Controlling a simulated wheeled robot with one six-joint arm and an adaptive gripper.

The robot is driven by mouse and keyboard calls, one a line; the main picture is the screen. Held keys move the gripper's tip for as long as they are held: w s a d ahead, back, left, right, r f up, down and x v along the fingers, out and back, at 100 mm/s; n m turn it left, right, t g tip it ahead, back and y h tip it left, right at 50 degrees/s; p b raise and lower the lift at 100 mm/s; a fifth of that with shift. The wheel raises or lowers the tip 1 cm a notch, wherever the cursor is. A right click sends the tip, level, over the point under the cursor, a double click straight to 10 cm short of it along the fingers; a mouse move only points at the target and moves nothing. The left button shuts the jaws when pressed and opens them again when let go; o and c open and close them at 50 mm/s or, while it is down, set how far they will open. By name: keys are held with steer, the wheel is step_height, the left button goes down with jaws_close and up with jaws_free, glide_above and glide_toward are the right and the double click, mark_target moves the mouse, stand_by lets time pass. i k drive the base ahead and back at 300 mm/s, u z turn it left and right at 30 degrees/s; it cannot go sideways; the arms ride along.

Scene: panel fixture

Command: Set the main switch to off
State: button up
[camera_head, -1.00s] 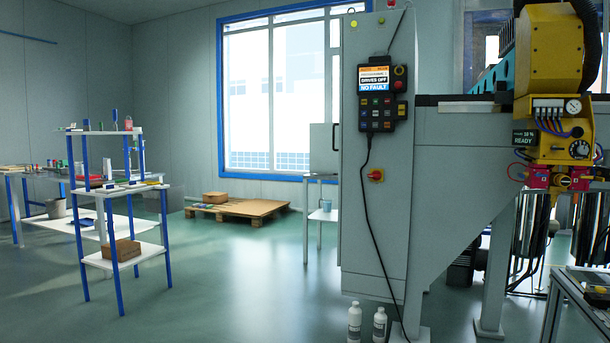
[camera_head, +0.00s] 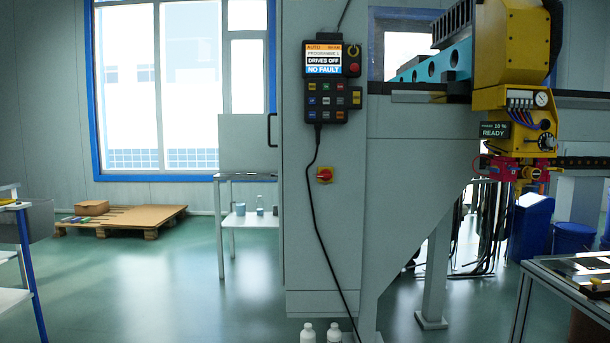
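The pendant (camera_head: 331,82) has a lit screen reading "DRIVES OFF" and "NO FAULT", with several coloured buttons and a red stop button. A black cable hangs from the pendant and passes just left of the switch. My gripper is not in view.
Two white bottles (camera_head: 320,334) stand on the floor at the cabinet's foot. A yellow machine head (camera_head: 515,110) is at the right, above a table (camera_head: 570,300). A wooden pallet (camera_head: 120,220) lies at the left.

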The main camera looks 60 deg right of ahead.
mark_target(325, 174)
steer(key=z, duration=0.4)
steer(key=i, duration=0.9)
steer(key=z, duration=1.45)
steer(key=i, duration=0.65)
steer(key=z, duration=0.65)
